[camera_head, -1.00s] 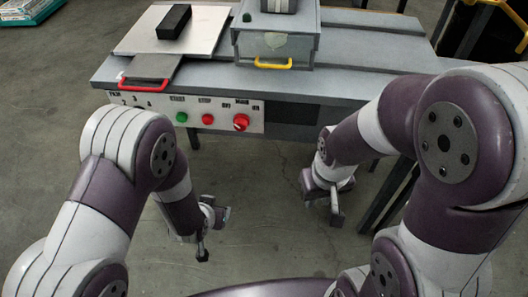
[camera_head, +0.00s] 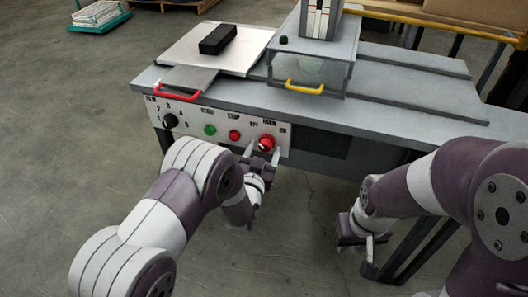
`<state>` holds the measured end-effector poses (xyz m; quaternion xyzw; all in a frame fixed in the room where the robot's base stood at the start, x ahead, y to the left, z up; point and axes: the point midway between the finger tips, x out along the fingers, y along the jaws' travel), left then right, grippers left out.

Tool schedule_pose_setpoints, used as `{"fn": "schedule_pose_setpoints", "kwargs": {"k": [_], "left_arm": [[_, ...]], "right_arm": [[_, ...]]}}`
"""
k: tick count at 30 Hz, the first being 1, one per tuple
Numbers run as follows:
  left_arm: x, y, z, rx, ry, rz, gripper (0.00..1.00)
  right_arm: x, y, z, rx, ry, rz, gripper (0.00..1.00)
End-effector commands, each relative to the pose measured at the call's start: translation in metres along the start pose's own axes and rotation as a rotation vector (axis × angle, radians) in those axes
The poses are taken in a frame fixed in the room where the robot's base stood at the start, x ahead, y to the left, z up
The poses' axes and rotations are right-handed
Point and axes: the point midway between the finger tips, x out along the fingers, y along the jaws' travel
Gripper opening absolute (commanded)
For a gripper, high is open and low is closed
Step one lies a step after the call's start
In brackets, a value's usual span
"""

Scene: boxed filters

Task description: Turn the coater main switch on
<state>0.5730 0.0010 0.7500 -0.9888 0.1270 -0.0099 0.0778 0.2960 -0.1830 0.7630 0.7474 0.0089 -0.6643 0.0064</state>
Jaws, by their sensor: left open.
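The coater main switch (camera_head: 266,142) is a red round knob at the right end of the white control panel, with OFF printed to its upper left and ON to its upper right. Which label the knob points at is too small to tell. My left gripper (camera_head: 262,154) is open in front of the panel, just below the knob, with one finger on each side of it. I cannot tell whether the fingers touch the knob. My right gripper (camera_head: 358,248) hangs low, near the table legs and away from the panel; its jaw opening is unclear.
The panel also has a black selector knob (camera_head: 170,121), a green start button (camera_head: 210,130) and a red stop button (camera_head: 234,135). Above are a red handle (camera_head: 180,92), a yellow handle (camera_head: 305,87) and a black block (camera_head: 218,39) on a pale plate. The floor in front is clear.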

Motion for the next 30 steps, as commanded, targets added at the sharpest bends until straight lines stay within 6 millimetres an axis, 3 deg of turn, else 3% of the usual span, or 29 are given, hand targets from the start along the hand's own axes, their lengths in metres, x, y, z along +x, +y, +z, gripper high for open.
{"fn": "schedule_pose_setpoints", "kwargs": {"k": [10,14,15,30], "left_arm": [[0.0073,-0.0002,-0.0003,0.000,0.000,0.000,0.65],[0.0072,-0.0003,-0.0003,0.000,0.000,0.000,0.23],[0.0072,-0.0003,-0.0004,0.000,0.000,-0.001,0.18],[0.0074,-0.0009,-0.0004,0.058,0.005,-0.003,0.18]], "right_arm": [[0.0008,0.0000,0.0001,0.000,0.000,0.000,0.29],[0.0008,0.0000,0.0001,0.000,0.000,0.000,0.29],[0.0008,0.0000,0.0001,0.000,0.000,0.000,0.29],[0.0022,0.0000,0.0003,0.000,0.000,0.000,0.29]]}}
